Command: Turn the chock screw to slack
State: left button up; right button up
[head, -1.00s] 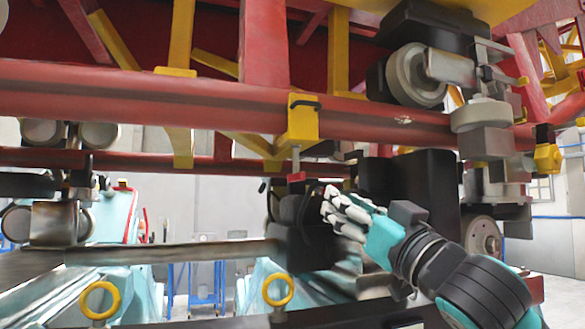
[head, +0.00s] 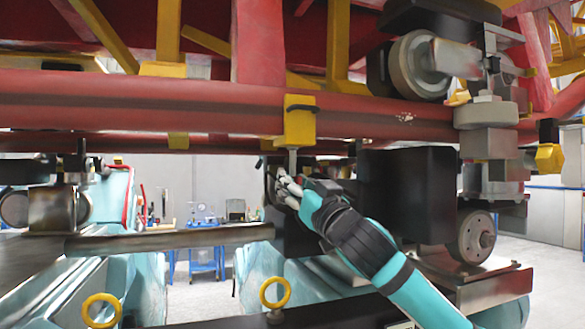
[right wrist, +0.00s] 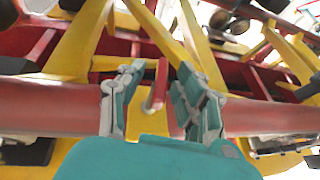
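The chock screw is a thin grey stem (head: 293,158) that hangs below a yellow block (head: 299,125) clamped on the long red tube. My right gripper (head: 284,188) is right at the lower end of the stem and hides it in the head view. In the right wrist view, the two fingers of my right gripper (right wrist: 155,105) stand apart, with a slim red piece (right wrist: 158,85) showing in the gap between them. I cannot tell whether either finger touches it. My left gripper is not in view.
The red tube (head: 150,98) runs across above my gripper. A dark box (head: 410,200) and wheel assemblies (head: 475,235) stand to the right. A grey bar (head: 170,239) and yellow rings (head: 275,292) lie lower, at the left and front.

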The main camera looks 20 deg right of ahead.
jog(key=shift+w+a+r, duration=0.15)
jog(key=shift+w+r, duration=0.05)
jog(key=shift+w, duration=0.2)
grip_shut()
jog(key=shift+f, duration=0.1)
jog(key=shift+f+m+h+b, duration=0.2)
jog(key=shift+m+h+b, duration=0.3)
jog(key=shift+h+b, duration=0.45)
jog(key=shift+r+m+h+b, duration=0.2)
jog(key=shift+m+h+b, duration=0.45)
jog(key=shift+h, duration=0.5)
jog(key=shift+r, duration=0.1)
